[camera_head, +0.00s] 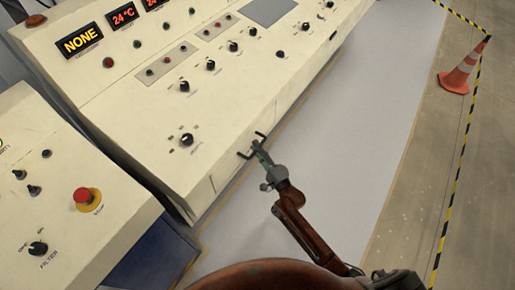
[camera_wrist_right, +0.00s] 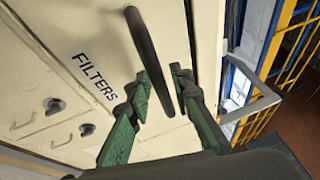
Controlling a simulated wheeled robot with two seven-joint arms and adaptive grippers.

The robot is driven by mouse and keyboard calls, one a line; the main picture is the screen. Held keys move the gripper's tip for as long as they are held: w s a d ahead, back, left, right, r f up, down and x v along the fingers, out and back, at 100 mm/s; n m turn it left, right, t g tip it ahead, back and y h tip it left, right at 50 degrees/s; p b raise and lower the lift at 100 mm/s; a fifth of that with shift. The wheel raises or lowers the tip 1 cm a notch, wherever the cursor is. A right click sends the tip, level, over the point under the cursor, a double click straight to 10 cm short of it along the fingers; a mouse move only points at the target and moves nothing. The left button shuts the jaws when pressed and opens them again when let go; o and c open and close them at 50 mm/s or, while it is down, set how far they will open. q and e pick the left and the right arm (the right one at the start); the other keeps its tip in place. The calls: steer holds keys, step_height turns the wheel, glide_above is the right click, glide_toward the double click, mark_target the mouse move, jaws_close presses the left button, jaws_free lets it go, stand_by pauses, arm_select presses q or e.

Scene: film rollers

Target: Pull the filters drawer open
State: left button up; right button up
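The filters drawer (camera_wrist_right: 110,35) has a cream front with a "FILTERS" label (camera_wrist_right: 93,76) and a dark bar handle (camera_wrist_right: 150,45) in the right wrist view. I see no clear gap showing it open. My right gripper (camera_wrist_right: 160,80) has green fingers spread on either side of the handle, with the bar between them and room showing around it. In the head view the right gripper (camera_head: 259,150) is at the handle (camera_head: 244,155) on the console's front side. My left gripper is not in view.
The cream console (camera_head: 130,110) has knobs and displays on top. A lower panel with a red button (camera_head: 82,195) stands at left. The grey floor (camera_head: 340,130) in front is clear. A traffic cone (camera_head: 460,75) and striped tape lie at right.

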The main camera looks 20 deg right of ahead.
jaws_close()
stand_by(0.5)
